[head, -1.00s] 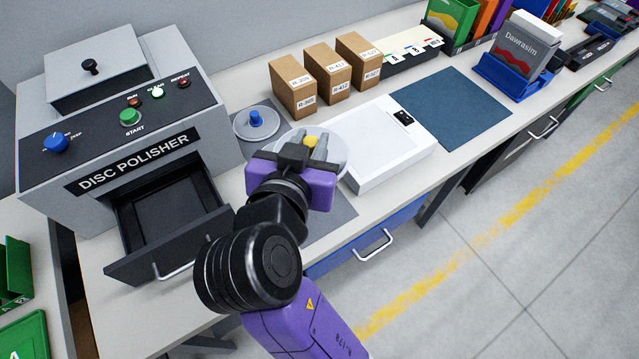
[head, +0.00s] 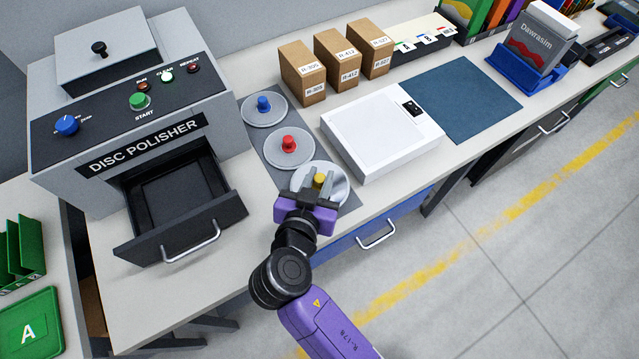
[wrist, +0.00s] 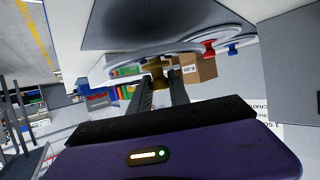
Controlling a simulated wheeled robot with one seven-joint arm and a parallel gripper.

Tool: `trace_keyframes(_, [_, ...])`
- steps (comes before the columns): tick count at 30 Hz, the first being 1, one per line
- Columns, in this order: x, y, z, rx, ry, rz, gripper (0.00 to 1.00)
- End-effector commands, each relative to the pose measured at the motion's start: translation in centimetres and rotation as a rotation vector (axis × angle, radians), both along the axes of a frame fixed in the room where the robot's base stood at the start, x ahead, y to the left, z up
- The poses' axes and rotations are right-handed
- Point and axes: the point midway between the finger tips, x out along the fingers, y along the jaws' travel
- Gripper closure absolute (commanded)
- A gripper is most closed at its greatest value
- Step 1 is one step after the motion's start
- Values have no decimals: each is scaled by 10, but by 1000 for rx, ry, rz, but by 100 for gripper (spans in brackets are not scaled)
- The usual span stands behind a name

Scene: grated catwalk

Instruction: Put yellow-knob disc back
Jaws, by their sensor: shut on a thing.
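The yellow-knob disc (head: 337,185) is a shiny silver disc at the front end of the grey mat (head: 268,148). My gripper (head: 318,184) is shut on its yellow knob, which also shows between the fingers in the wrist view (wrist: 155,68). The disc looks level and is at or just above the mat; I cannot tell if it touches. The red-knob disc (head: 272,152) and the blue-knob disc (head: 257,118) lie in a row behind it on the mat.
The disc polisher (head: 150,133) stands at left with its drawer (head: 210,235) pulled out and empty. A white box with a black switch (head: 365,140) sits close right of the discs. Several brown boxes (head: 302,73) stand behind. The blue mat (head: 460,103) is clear.

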Motion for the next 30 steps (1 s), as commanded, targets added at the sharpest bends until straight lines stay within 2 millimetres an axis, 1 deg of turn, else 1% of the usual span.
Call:
trace_keyframes(3, [-1, 1, -18, -3, 4, 2, 100])
trace_keyframes(7, [0, 0, -31, -3, 2, 1, 100])
trace_keyframes(20, [0, 0, -38, 1, 1, 1, 100])
trace_keyframes(21, [0, 0, -37, 0, 1, 1, 74])
trace_keyframes(24, [0, 0, -37, 0, 1, 1, 56])
trace_keyframes(30, [0, 0, -37, -1, 1, 0, 56])
